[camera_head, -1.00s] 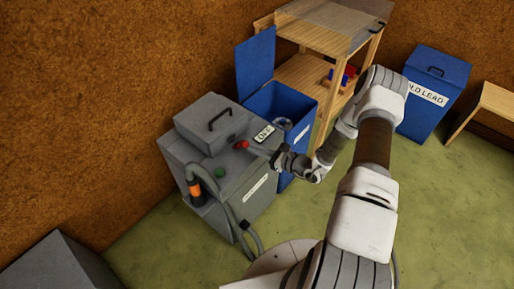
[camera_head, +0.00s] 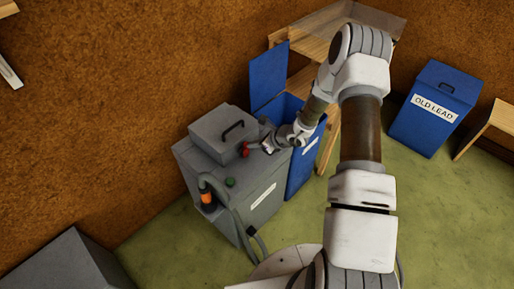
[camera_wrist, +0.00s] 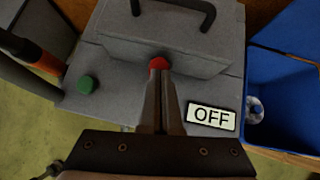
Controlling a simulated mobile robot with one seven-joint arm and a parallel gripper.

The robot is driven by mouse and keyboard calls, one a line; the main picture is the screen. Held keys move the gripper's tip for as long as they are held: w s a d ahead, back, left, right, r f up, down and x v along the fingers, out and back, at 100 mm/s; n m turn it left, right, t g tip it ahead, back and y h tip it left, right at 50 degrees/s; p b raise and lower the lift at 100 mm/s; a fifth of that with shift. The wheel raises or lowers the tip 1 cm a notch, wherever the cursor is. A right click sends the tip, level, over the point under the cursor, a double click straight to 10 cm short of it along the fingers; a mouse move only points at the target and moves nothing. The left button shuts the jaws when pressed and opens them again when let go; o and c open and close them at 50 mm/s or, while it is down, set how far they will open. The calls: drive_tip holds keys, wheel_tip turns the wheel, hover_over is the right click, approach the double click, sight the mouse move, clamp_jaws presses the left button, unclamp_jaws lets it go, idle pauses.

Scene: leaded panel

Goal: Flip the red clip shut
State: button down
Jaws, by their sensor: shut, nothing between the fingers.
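A small red part (camera_head: 245,149) stands on the front of the grey machine (camera_head: 262,195). It looks like a knob or button, and I cannot make out a clip shape or whether it is open or shut. In the wrist view the red part (camera_wrist: 159,63) shows just beyond my fingertips, its lower side hidden by them. My gripper (camera_head: 264,147) is shut and empty, close to the right of the red part in the head view. In the wrist view the fingers (camera_wrist: 161,80) point at it. I cannot tell if they touch it.
A green button (camera_wrist: 87,84) and an OFF label (camera_wrist: 210,117) flank the fingers. The machine's lid has a dark handle (camera_head: 233,130). A hose with an orange part (camera_head: 207,196) is at its left. An open blue bin (camera_head: 304,165) stands close on the right.

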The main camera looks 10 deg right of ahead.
drive_tip(key=shift+w+a+r, duration=0.1)
drive_tip(key=shift+w+a, duration=0.05)
drive_tip(key=shift+w, duration=0.1)
drive_tip(key=shift+r, duration=0.1)
idle(0.4)
